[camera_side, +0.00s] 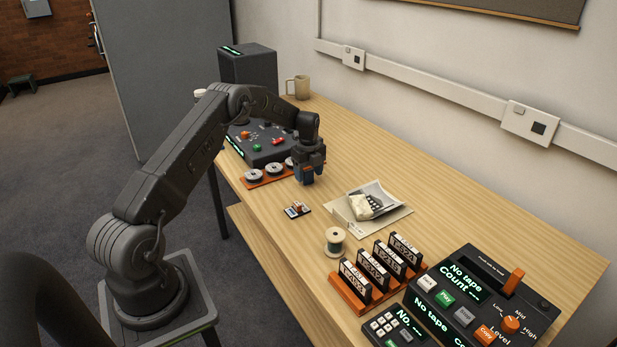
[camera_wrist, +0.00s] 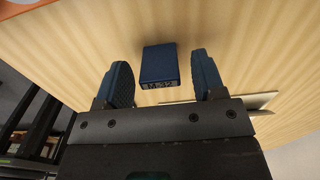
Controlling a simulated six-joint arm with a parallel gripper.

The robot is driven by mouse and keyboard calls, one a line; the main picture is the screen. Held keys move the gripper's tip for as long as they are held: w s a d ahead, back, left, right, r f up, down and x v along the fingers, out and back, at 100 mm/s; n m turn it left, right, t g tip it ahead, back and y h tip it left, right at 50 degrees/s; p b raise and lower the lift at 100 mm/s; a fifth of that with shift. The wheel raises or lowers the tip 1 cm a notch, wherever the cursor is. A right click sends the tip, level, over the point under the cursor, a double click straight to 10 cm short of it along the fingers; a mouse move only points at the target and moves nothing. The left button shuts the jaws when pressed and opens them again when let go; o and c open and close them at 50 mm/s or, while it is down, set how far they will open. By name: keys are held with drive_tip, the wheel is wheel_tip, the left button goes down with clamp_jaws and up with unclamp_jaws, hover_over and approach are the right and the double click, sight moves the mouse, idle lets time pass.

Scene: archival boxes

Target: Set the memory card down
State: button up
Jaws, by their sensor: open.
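The memory card, a small dark blue block (camera_wrist: 160,62) with pale markings on its near edge, shows in the wrist view between my fingers. A gap of bare wood shows on each side of it, so neither finger touches it. My gripper (camera_wrist: 161,76) is open, with one blue-padded finger left and one right of the card. In the side view my gripper (camera_side: 308,178) points down, low over the table between the reel rack and the photograph. There I cannot tell the card apart from the blue fingers.
An orange rack of reels (camera_side: 268,174) stands close left of my gripper, by a dark control deck (camera_side: 255,146). A photograph (camera_side: 368,204) on paper lies to the right. A small dark holder (camera_side: 297,211), a spool (camera_side: 334,241) and a cassette rack (camera_side: 350,296) are nearer the camera.

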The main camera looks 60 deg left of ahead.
sight(309, 170)
wheel_tip(309, 170, up, 10)
drive_tip(key=shift+r, duration=0.1)
drive_tip(key=s+d+r+n+t, duration=0.1)
drive_tip(key=s+d+r+n, duration=0.35)
drive_tip(key=d+r, duration=0.6)
drive_tip(key=s+d+r+n+t, duration=0.2)
drive_tip(key=s+d+r+n, duration=0.3)
drive_tip(key=d+r, duration=0.5)
drive_tip(key=s+d+f+n+t, duration=0.1)
drive_tip(key=s+d+n, duration=0.3)
drive_tip(key=s, duration=0.6)
drive_tip(key=s+d+f+n+t, duration=0.1)
drive_tip(key=s+d+n, duration=0.3)
drive_tip(key=s+d, duration=0.4)
drive_tip(key=s+f, duration=0.1)
drive_tip(key=s, duration=0.2)
drive_tip(key=shift+d+t, duration=0.2)
drive_tip(key=shift+t, duration=0.1)
drive_tip(key=shift+s+f+n, duration=0.1)
drive_tip(key=shift+n, duration=0.15)
